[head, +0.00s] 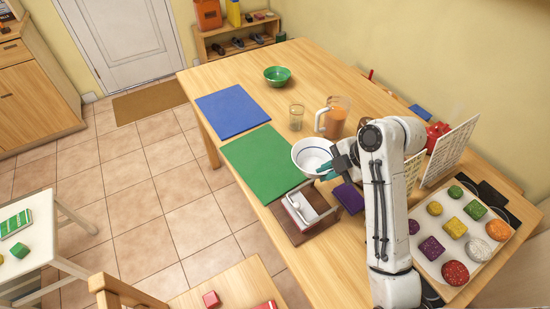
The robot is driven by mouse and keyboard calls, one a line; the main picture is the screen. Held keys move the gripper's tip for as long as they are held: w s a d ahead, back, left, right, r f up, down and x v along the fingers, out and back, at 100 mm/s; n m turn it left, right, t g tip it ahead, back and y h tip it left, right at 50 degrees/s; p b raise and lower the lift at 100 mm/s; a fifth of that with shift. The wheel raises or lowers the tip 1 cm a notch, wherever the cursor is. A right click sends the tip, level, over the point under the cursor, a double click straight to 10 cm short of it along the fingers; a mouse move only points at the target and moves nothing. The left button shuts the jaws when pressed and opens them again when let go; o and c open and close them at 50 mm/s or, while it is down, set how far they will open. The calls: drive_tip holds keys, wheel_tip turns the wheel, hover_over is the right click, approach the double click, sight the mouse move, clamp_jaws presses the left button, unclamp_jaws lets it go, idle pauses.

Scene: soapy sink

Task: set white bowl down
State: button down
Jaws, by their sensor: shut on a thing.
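The white bowl (310,150) has a dark rim line and appears upright, near the right edge of the green mat (262,163) on the wooden table. My gripper (328,173) is shut on the bowl's near right rim. The fingertips are partly hidden by the wrist and the bowl's wall. I cannot tell whether the bowl's base touches the table or is held a little above it.
A blue mat (232,110), green bowl (277,75), glass (296,117) and orange pitcher (334,118) stand beyond. A small box with a white item (301,206) sits in front. A tray of colourful pieces (437,265) is at right. The green mat is clear.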

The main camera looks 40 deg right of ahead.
sight(300, 161)
drive_tip(key=w+f, duration=0.1)
drive_tip(key=w, duration=0.2)
drive_tip(key=w+f, duration=0.1)
drive_tip(key=w, duration=0.2)
drive_tip(key=w+f+p, duration=0.1)
drive_tip(key=w, duration=0.2)
drive_tip(key=shift+a+f, duration=0.3)
drive_tip(key=shift+a, duration=0.1)
drive_tip(key=x, duration=0.4)
drive_tip(key=d+x, duration=0.1)
drive_tip(key=x, duration=0.1)
drive_tip(key=shift+w, duration=0.3)
drive_tip(key=shift+w+f, duration=0.35)
drive_tip(key=shift+f, duration=0.05)
drive_tip(key=shift+f+p, duration=0.5)
drive_tip(key=shift+f, duration=1.1)
drive_tip(key=c, duration=1.2)
unclamp_jaws()
drive_tip(key=shift+o, duration=0.2)
drive_tip(key=v, duration=1.2)
drive_tip(key=shift+w, duration=0.1)
